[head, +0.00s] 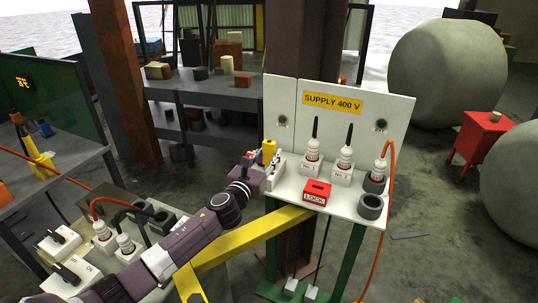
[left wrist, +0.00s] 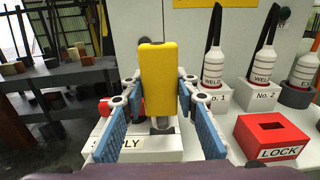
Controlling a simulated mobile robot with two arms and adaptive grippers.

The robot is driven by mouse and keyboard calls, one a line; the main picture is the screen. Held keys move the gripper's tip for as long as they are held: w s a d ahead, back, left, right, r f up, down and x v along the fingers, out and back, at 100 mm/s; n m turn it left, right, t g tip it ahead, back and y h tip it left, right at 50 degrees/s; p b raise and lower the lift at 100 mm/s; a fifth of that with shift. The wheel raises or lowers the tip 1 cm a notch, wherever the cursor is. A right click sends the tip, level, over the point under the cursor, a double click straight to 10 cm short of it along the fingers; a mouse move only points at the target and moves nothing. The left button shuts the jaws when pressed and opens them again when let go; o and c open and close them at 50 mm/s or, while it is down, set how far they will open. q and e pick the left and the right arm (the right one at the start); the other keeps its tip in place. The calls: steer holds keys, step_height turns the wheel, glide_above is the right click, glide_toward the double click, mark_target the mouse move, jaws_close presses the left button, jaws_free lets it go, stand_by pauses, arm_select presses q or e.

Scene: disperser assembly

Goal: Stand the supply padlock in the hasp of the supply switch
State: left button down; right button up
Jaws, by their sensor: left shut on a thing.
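The yellow supply padlock (head: 268,148) is upright between the fingers of my left gripper (head: 267,168), at the left edge of the white supply panel. In the left wrist view the padlock (left wrist: 158,68) stands between the blue-padded fingers (left wrist: 158,92), which are shut on it. A grey round part shows below it, over a white box labelled SUPPLY (left wrist: 150,147), the supply switch. A red part (left wrist: 104,107) shows behind the left finger. The hasp is hidden, so I cannot tell whether the padlock sits in it. My right gripper is out of view.
A red LOCK box (head: 317,193) stands on the panel's shelf to the right. White WELD plugs (head: 312,153) with black tops stand behind it, and a grey socket (head: 370,206) stands at the right. An orange cable (head: 388,180) hangs at the right edge.

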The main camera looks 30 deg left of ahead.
mark_target(268, 164)
arm_select(q)
steer(key=shift+f+b, duration=1.2)
steer(key=shift+f, duration=0.15)
steer(key=c, duration=1.4)
jaws_free()
steer(key=shift+d, duration=0.1)
steer(key=shift+c, duration=0.2)
steer(key=shift+f, duration=0.1)
steer(key=shift+s+f, duration=0.15)
steer(key=shift+s, duration=0.05)
steer(key=s, duration=1.1)
steer(key=shift+s+d+r, duration=0.3)
steer(key=shift+s+r, duration=0.05)
steer(key=shift+r, duration=0.05)
